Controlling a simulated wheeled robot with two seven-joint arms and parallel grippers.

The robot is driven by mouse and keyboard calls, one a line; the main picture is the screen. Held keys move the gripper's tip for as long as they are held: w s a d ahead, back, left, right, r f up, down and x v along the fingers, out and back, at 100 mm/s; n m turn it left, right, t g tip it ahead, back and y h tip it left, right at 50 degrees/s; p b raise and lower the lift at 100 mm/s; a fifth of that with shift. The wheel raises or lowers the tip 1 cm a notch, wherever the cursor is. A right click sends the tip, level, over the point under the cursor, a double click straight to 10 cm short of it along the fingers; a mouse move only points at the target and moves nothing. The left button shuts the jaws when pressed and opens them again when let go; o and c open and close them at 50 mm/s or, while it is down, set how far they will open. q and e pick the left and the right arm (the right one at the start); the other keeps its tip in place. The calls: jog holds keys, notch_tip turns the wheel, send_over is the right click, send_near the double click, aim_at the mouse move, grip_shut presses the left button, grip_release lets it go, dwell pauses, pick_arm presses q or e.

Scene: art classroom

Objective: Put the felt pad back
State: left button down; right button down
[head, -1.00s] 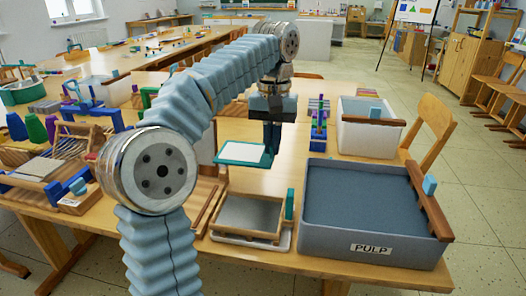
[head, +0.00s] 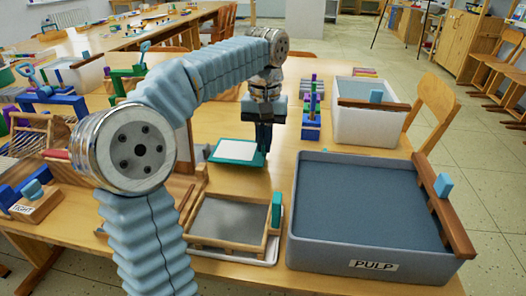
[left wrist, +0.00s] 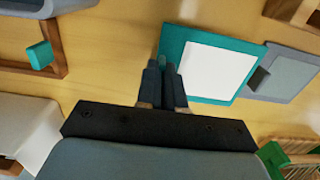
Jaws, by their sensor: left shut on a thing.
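A flat teal pad with a white sheet on it (head: 248,158) is at the middle of the table, beyond the screen frame. My left gripper (head: 264,148) points down and is shut at the pad's right edge. In the left wrist view the closed fingers (left wrist: 163,85) are at the edge of the teal pad (left wrist: 172,42), with the white sheet (left wrist: 215,72) beside them. The pad looks level and low over the table; I cannot tell if it touches. A grey-blue flat piece (left wrist: 292,75) lies beside it, partly covered. My right gripper is not in view.
The grey PULP tub (head: 375,255) stands at the front right, with a wooden bar on its rim. A wooden screen frame with a teal handle (head: 277,212) lies nearer me. A white tub (head: 370,128) stands behind. Coloured clamps and racks crowd the left.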

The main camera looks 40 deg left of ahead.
pick_arm(q)
jog(key=shift+f, duration=1.15)
jog(key=shift+f, duration=0.15)
jog(key=c, duration=1.3)
grip_release()
jog(key=shift+o, duration=0.2)
jog(key=r+p, duration=0.3)
jog(key=r, duration=0.8)
jog(key=shift+w+r, duration=0.15)
jog(key=shift+w, duration=0.05)
jog(key=shift+a+r, duration=0.1)
jog(key=shift+r, duration=0.4)
